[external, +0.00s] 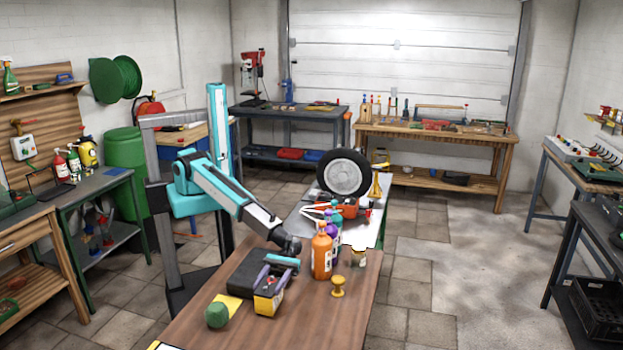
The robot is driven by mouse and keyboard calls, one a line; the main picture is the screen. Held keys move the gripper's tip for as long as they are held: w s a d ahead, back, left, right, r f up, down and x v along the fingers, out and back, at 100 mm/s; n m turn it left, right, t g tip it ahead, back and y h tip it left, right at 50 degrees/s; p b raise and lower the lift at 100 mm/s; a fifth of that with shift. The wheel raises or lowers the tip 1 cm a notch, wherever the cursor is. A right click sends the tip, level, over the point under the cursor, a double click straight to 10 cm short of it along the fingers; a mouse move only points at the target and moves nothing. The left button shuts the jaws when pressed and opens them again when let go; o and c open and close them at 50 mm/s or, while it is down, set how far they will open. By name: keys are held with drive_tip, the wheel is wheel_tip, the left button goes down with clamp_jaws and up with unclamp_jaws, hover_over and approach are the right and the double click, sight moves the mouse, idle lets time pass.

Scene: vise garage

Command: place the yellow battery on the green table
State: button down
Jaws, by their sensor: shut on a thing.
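The yellow battery (270,300), a yellow block with dark parts, is at the near wooden table, just below my gripper (282,264). My gripper points down and is shut on the battery's upper part; its fingertips are partly hidden. I cannot tell whether the battery touches the tabletop. A table with a green frame and dark grey top (108,183) stands at the left wall, with bottles on it.
The near wooden table (200,337) also holds a dark case (245,270), a green ball (217,315), an orange bottle (321,253) and a yellow knob-shaped thing (338,287). A wheel (344,174) stands on the table behind.

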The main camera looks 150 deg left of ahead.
drive_tip(key=c, duration=0.8)
unclamp_jaws()
drive_tip(key=shift+f, duration=0.1)
drive_tip(key=b+v, duration=0.4)
drive_tip(key=v, duration=1)
drive_tip(key=shift+s+d, duration=0.15)
drive_tip(key=shift+d, duration=0.1)
drive_tip(key=shift+o, duration=0.5)
